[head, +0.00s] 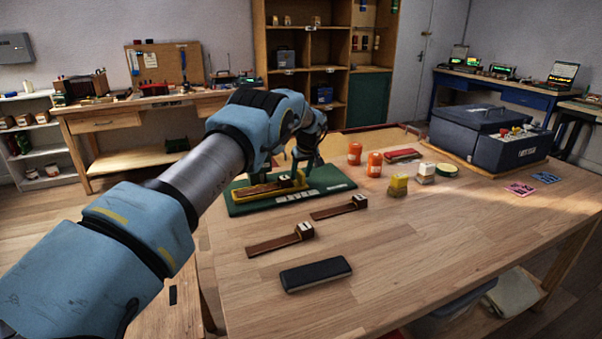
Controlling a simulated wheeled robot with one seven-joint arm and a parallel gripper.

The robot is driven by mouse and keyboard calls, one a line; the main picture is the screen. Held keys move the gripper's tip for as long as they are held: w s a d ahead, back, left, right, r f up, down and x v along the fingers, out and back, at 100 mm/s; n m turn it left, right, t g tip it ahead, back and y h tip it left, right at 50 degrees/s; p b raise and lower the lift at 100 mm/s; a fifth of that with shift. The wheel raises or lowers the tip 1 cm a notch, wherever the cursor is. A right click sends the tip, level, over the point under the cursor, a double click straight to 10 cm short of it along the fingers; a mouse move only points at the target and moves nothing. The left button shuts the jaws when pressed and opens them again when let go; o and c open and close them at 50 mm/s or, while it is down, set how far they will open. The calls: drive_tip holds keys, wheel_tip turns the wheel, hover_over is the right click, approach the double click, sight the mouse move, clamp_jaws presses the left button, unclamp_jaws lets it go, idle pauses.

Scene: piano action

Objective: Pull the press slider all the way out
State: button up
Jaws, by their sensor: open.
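My gripper (304,172) is open and points down at the far side of the green board (240,207). It is just above or beside the right end of a yellow fixture (290,190) on that board. A brown wooden piece lies in the fixture (262,188). I cannot tell whether the fingers touch anything. A dark blue machine (490,133) with buttons on a sloped front and a label stands at the back right. I cannot make out with certainty which part is the press slider.
Two brown wooden key pieces (280,243) (338,208) and a black case (315,274) lie in front of the board. The table's right front is clear.

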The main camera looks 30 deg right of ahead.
clamp_jaws()
idle(0.3)
idle(1.1)
